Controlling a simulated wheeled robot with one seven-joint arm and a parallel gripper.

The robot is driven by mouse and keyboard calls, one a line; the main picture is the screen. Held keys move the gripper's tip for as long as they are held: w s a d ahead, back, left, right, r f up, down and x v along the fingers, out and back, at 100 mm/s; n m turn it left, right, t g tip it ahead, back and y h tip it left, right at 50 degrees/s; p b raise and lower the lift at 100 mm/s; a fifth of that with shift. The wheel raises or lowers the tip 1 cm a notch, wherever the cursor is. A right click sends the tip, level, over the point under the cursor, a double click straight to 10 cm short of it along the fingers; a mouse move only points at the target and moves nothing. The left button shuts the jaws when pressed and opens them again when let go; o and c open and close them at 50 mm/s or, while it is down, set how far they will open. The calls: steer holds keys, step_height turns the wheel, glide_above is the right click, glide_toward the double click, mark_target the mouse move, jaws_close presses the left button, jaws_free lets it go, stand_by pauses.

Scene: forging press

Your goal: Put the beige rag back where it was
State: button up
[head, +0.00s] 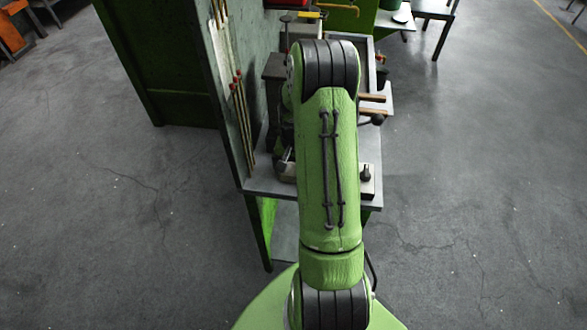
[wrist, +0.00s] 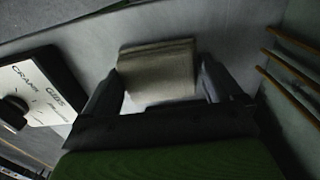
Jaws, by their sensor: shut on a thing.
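The beige rag (wrist: 158,72) is a folded cloth in the wrist view. It sits between the two fingers of my gripper (wrist: 160,88), which is shut on it. A pale surface lies behind and below the rag; I cannot tell whether the rag touches it. In the head view my green arm hides the gripper and the rag.
A white box with lettering and a dark knob (wrist: 40,92) is left of my gripper in the wrist view. Thin rods (wrist: 295,75) are at the right. In the head view, the grey bench (head: 270,185) has tools behind my arm, and rods (head: 242,120) lean on the green panel.

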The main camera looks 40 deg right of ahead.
mark_target(294, 169)
steer(key=shift+f, duration=0.25)
steer(key=shift+f, duration=0.15)
steer(key=o, duration=0.8)
steer(key=shift+c, duration=0.2)
steer(key=a+r+n+t+p, duration=0.1)
steer(key=a+r, duration=0.2)
steer(key=r, duration=0.7)
steer(key=a+r+n+p, duration=0.1)
steer(key=a+r, duration=0.2)
steer(key=r, duration=0.7)
steer(key=s+a+r+n+t, duration=0.2)
steer(key=s+a+r+n, duration=0.2)
steer(key=s+a, duration=0.3)
steer(key=s+a+r+n+t, duration=0.2)
steer(key=s+a+r+n, duration=0.2)
steer(key=s+a, duration=0.4)
steer(key=shift+s+a+t, duration=0.2)
steer(key=shift+a+t, duration=0.1)
steer(key=shift+a, duration=0.6)
steer(key=shift+s+r, duration=0.1)
